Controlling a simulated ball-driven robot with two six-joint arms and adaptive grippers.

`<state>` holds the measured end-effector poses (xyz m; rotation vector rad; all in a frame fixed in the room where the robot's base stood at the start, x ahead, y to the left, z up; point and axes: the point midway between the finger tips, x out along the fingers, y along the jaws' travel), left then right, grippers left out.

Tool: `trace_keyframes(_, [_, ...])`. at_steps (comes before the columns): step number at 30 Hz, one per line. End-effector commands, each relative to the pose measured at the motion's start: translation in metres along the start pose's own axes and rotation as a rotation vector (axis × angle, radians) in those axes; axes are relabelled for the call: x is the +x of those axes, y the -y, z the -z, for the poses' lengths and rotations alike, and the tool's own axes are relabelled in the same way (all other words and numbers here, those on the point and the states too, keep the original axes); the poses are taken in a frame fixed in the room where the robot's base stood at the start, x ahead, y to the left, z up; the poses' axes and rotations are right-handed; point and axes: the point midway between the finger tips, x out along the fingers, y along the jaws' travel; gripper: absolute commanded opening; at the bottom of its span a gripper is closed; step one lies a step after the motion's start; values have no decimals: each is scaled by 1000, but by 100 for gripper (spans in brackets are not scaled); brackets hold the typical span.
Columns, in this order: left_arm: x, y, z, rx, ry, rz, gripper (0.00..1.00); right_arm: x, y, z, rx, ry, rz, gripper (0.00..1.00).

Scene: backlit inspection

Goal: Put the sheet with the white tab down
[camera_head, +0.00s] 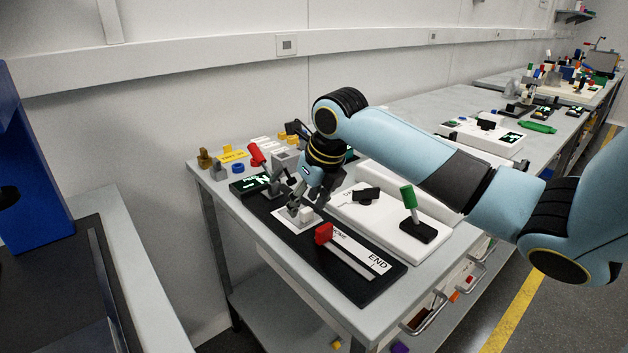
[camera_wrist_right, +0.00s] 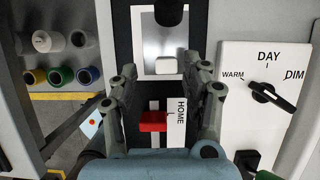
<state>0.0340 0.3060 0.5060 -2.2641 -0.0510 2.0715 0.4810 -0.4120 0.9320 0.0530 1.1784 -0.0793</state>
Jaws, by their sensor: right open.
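The white tab (camera_wrist_right: 166,66) is a small pale block at the near edge of a grey, shaded sheet (camera_wrist_right: 165,42) with a white border around it. In the head view the tab (camera_head: 306,213) stands on a pale square (camera_head: 290,224) on the black board. My right gripper (camera_wrist_right: 162,72) is open, its fingers on either side of the tab with gaps showing. In the head view the right gripper (camera_head: 296,202) is low over the pale square and partly covers it. My left gripper is in neither view.
A red slider knob (camera_head: 323,233) stands just in front, on a track marked HOME and END. A white dial panel (camera_wrist_right: 238,117) is to the right, near a green-handled lever (camera_head: 408,198). A red-handled lever (camera_head: 257,155) and small parts stand behind left.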

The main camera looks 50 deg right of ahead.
Motion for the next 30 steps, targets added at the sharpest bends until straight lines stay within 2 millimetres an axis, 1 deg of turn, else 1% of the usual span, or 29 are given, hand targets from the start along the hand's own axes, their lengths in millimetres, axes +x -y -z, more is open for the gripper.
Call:
trace_keyframes(1, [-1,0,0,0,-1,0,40,-12,1,0,-4,2,3,48])
trace_keyframes(6, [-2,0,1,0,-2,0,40,-52,1,-1,-5,3,4,48])
trace_keyframes(9, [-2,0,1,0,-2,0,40,-71,1,0,-4,2,3,48])
trace_keyframes(12, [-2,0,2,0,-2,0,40,-85,1,0,-2,0,2,48])
trace_keyframes(15, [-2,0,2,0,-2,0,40,-93,0,0,-2,0,1,48])
trace_keyframes(18, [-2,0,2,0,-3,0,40,-96,0,0,0,-1,0,48])
trace_keyframes(30, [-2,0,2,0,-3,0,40,-96,0,0,1,-1,0,48])
